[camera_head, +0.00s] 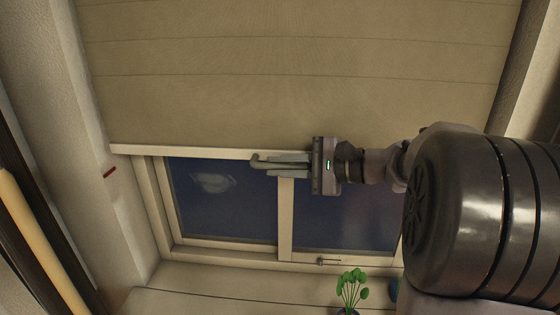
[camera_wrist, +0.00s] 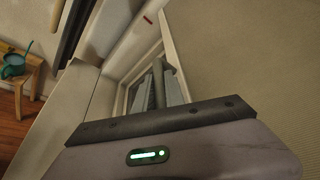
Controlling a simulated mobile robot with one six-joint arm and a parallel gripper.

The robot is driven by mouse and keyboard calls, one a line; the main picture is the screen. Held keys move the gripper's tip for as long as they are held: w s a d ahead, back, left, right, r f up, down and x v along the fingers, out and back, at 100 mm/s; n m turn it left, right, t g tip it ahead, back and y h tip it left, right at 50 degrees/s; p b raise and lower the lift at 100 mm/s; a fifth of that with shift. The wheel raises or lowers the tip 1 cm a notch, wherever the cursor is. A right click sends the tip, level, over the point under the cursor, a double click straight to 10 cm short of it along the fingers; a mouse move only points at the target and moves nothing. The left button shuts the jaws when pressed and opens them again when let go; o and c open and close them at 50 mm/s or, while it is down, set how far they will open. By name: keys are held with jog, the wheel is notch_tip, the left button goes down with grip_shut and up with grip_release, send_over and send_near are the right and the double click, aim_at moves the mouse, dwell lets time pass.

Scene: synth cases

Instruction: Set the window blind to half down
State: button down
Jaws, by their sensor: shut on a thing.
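The beige window blind (camera_head: 290,60) covers the upper part of the window (camera_head: 220,200). Its pale bottom bar (camera_head: 190,153) runs nearly level in the head view and also shows in the wrist view (camera_wrist: 171,45). A small red mark (camera_head: 109,172) on the left wall sits a little below the bar's left end; it also shows in the wrist view (camera_wrist: 148,18). My gripper (camera_head: 280,165) is shut on a grey pull handle (camera_head: 257,161) at the middle of the bar. In the wrist view the handle (camera_wrist: 158,80) stands between the fingers, partly hidden by my gripper body.
A green potted plant (camera_head: 352,288) stands at the sill below the window, right of centre. A window latch (camera_head: 328,262) is on the lower frame. The space before the glass looks clear.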

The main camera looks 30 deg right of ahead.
notch_tip(320, 180, down, 6)
jog(key=b, duration=0.3)
jog(key=shift+f+b, duration=0.15)
jog(key=shift+b, duration=0.15)
jog(key=c, duration=1.4)
grip_release()
jog(key=p+v, duration=0.2)
jog(key=v, duration=1.5)
jog(key=shift+s, duration=0.25)
jog(key=shift+d, duration=0.1)
